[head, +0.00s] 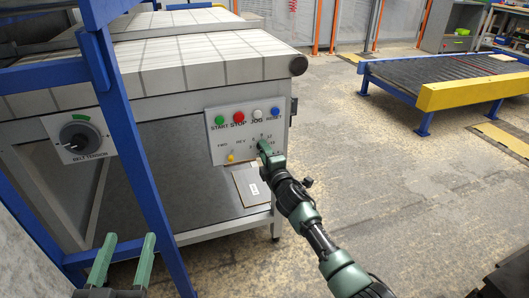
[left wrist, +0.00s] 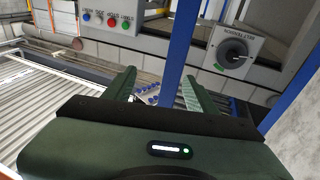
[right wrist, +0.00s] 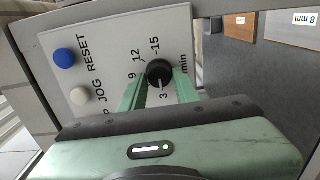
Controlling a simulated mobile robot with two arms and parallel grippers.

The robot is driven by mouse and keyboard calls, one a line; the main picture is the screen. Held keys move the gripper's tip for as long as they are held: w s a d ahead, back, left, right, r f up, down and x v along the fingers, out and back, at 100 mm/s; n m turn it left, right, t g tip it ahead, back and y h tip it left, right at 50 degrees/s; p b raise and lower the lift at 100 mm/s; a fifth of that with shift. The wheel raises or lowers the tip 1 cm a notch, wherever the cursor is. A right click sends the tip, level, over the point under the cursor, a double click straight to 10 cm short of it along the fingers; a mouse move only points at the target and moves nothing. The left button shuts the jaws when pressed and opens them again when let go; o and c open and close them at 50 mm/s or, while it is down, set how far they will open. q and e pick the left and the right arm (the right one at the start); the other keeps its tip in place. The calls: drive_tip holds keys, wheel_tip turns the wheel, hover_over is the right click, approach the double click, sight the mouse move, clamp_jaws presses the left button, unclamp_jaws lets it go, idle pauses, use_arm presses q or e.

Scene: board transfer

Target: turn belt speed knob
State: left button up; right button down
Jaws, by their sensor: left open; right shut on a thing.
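The belt speed knob (right wrist: 158,72) is a small black dial on the light grey control panel (head: 217,150), with numbers around it. In the right wrist view a white mark on it points downward in the picture, near the figure 3. My right gripper (right wrist: 160,77) is shut on the knob, one finger on each side. In the head view my right gripper (head: 264,149) covers the knob at the panel's lower right. My left gripper (head: 127,241) is open and empty at the lower left, away from the panel; it also shows in the left wrist view (left wrist: 160,78).
The panel also has green, red, white and blue buttons (head: 276,111) and a yellow selector (head: 230,157). A belt tension dial (head: 77,135) sits at left, by a blue post (head: 130,150) near my left gripper. A low roller conveyor (head: 450,75) stands at right. Floor between is clear.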

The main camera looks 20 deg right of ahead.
drive_tip(key=c, duration=1.1)
unclamp_jaws()
drive_tip(key=shift+o, duration=0.2)
use_arm(q)
drive_tip(key=s+a+f+g+y+p, duration=0.1)
drive_tip(key=f+g, duration=0.2)
drive_tip(key=f, duration=0.3)
drive_tip(key=s+a+f+g+y+p, duration=0.1)
drive_tip(key=s+f+g, duration=0.1)
drive_tip(key=f+g, duration=0.2)
drive_tip(key=shift+s+a+f+p, duration=0.25)
drive_tip(key=shift+f+p, duration=0.05)
drive_tip(key=shift+f, duration=0.55)
use_arm(e)
drive_tip(key=s, duration=0.7)
drive_tip(key=shift+s+d, duration=0.15)
drive_tip(key=shift+s, duration=0.25)
drive_tip(key=shift+f, duration=0.1)
